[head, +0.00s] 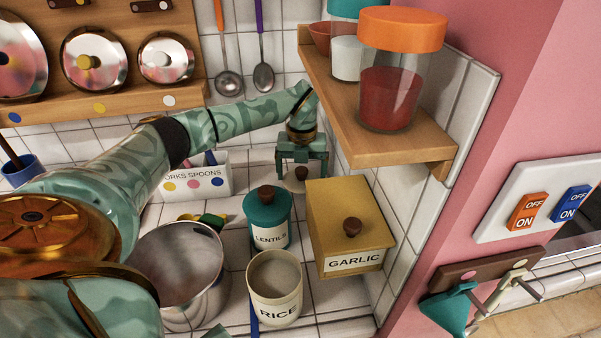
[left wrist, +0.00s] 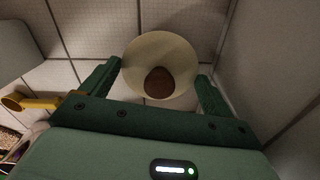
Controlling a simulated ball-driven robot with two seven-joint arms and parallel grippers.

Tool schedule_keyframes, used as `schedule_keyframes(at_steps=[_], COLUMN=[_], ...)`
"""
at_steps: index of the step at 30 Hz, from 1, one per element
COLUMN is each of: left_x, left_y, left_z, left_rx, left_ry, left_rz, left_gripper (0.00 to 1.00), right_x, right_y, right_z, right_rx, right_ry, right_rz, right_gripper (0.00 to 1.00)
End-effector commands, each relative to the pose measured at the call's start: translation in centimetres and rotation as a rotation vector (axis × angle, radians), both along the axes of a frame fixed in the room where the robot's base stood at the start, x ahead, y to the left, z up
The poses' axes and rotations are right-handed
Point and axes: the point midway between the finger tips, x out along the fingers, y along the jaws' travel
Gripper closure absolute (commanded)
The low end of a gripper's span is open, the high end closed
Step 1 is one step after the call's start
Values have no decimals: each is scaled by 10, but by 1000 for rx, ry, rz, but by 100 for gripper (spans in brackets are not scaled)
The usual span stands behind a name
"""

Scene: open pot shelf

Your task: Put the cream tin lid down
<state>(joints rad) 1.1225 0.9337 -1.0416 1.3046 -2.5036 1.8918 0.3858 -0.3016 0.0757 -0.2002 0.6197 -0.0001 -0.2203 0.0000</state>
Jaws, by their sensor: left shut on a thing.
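My left gripper (head: 302,167) is in the back corner of the counter, pointing down, shut on the cream tin lid (head: 291,184). The lid is a round cream disc with a brown knob. In the left wrist view the lid (left wrist: 160,53) lies between the two fingers (left wrist: 158,75), with its knob toward me. I cannot tell whether its underside touches the counter. The cream RICE tin (head: 275,300) stands uncovered at the front.
A teal LENTILS tin (head: 268,222) and a yellow GARLIC box (head: 345,230), both lidded, stand close to the gripper. A metal pot (head: 183,262) and a white cutlery box (head: 200,182) are left. A wooden shelf (head: 385,152) with jars overhangs at right.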

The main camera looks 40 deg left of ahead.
Motion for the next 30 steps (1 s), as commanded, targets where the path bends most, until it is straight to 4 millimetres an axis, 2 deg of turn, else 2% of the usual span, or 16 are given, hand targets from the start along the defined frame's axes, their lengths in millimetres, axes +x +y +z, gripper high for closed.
schedule_keyframes(at_steps=[1, 3, 14, 15, 22, 26, 30], left_x=[0, 0, 0, 0, 0, 1, 1], left_y=[0, 0, 0, 0, 0, 0, 0], left_z=[-12, -17, -19, -19, -18, -5, 27], left_rx=[0, 0, 0, 1, 0, 0, 1], left_ry=[4, 3, 1, 1, 1, -4, -6], left_rz=[0, 0, -1, -1, -1, 0, -1], left_gripper=[35, 35, 35, 1, 0, 0, 0], right_x=[-2, -2, -1, -1, -1, 1, 4], right_y=[0, 0, -3, -4, -5, -5, -5], right_z=[-5, -6, -5, -5, -5, -1, 9], right_rx=[0, -1, -4, -4, -6, -6, -6], right_ry=[4, 5, 3, 3, 2, -1, -10], right_rz=[0, 0, 2, 2, 3, 2, 2], right_gripper=[64, 64, 64, 64, 64, 64, 64])
